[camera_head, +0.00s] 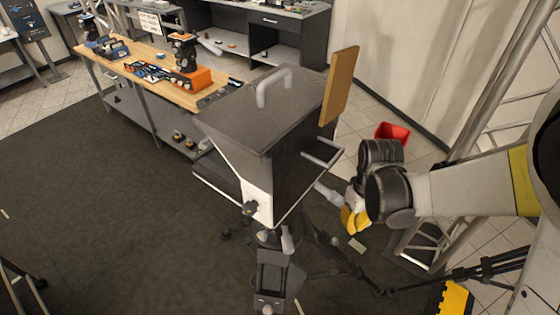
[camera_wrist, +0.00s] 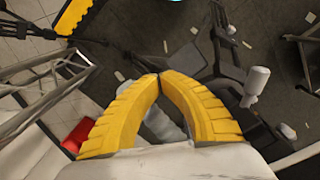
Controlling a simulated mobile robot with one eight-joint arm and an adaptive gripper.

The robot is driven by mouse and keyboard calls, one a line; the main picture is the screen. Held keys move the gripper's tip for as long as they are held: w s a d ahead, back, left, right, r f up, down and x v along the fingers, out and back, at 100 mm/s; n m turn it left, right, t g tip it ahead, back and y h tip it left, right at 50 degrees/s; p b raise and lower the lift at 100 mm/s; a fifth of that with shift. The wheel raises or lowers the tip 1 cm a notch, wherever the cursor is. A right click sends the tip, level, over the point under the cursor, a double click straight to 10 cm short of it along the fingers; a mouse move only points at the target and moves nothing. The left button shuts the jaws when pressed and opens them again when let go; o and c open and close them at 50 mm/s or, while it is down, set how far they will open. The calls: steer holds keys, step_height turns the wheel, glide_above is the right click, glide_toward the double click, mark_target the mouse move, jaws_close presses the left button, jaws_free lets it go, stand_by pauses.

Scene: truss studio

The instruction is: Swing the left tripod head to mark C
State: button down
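A tripod head (camera_head: 268,238) stands near the middle of the head view, under a large dark hooded box (camera_head: 270,110). A light grey handle (camera_head: 327,192) runs from the tripod head toward my gripper (camera_head: 352,218). In the wrist view my gripper's yellow fingers (camera_wrist: 158,76) meet at their tips and curve around a pale grey piece (camera_wrist: 163,126), which appears to be the handle's end. Another light grey grip (camera_wrist: 257,82) is to the right, apart from the fingers. I cannot make out a letter C in either view.
Tripod legs (camera_head: 335,255) spread below the box. A metal truss (camera_head: 425,235) stands close to my arm on the right. A red bin (camera_head: 392,132) is behind my gripper. A wooden workbench (camera_head: 140,62) with tools is at the back left; the dark floor at left is clear.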

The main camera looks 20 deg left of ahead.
steer(key=shift+w, duration=0.2)
stand_by(0.3)
steer(key=shift+w, duration=1.1)
steer(key=shift+w+a+b, duration=0.1)
steer(key=shift+w+b, duration=0.2)
steer(key=shift+w, duration=0.6)
steer(key=shift+w+a, duration=0.1)
steer(key=shift+w, duration=0.1)
steer(key=shift+w+a, duration=0.15)
steer(key=shift+w, duration=0.75)
